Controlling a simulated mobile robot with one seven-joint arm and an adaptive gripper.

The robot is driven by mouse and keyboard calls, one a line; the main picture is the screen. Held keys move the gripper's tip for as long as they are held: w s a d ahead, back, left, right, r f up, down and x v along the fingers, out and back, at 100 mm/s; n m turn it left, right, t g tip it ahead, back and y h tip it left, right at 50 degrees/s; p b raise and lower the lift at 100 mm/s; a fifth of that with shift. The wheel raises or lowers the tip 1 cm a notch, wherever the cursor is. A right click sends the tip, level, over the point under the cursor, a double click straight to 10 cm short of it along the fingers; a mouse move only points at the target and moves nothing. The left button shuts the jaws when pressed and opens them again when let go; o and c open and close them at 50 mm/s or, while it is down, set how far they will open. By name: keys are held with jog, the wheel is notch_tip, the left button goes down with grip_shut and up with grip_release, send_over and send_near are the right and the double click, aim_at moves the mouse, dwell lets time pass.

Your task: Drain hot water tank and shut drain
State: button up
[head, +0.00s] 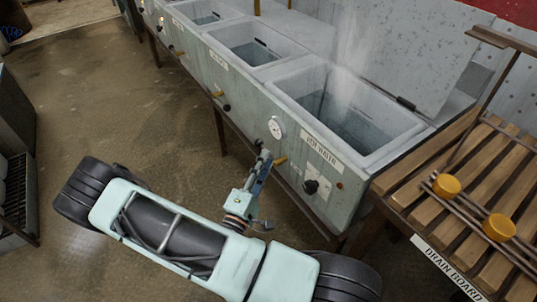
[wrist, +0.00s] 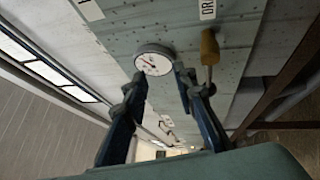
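The hot water tank (head: 345,190) is the right-hand basin in the head view, labelled HOT WATER. Water (head: 350,130) stands in it and steam rises. A yellow drain handle (head: 281,160) sticks out low on its front, below the round dial gauge (head: 277,128). In the wrist view the yellow handle (wrist: 209,48) lies just right of the right finger, outside the fingers, and the gauge (wrist: 154,60) shows between the fingertips. My gripper (wrist: 161,75) is open and empty. In the head view my gripper (head: 263,156) is close to the handle; contact cannot be told.
A black knob (head: 311,187) sits on the tank front, right of the handle. More basins (head: 252,42) run to the left, with similar yellow handles. A slatted wooden drain board (head: 480,165) with yellow-ended rods stands at right. Open floor (head: 120,110) lies left.

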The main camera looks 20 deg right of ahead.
aim_at(264, 148)
notch_tip(264, 148, down, 7)
jog(key=w+a+n+t+y+b, duration=0.1)
jog(key=w+a+n+t+y, duration=0.1)
jog(key=n+y, duration=0.15)
jog(key=shift+m+y, duration=0.25)
jog(key=b+x, duration=0.2)
jog(key=x, duration=0.8)
jog(key=shift+w+d, duration=0.15)
jog(key=shift+d, duration=0.15)
grip_shut()
jog(key=shift+a, duration=0.1)
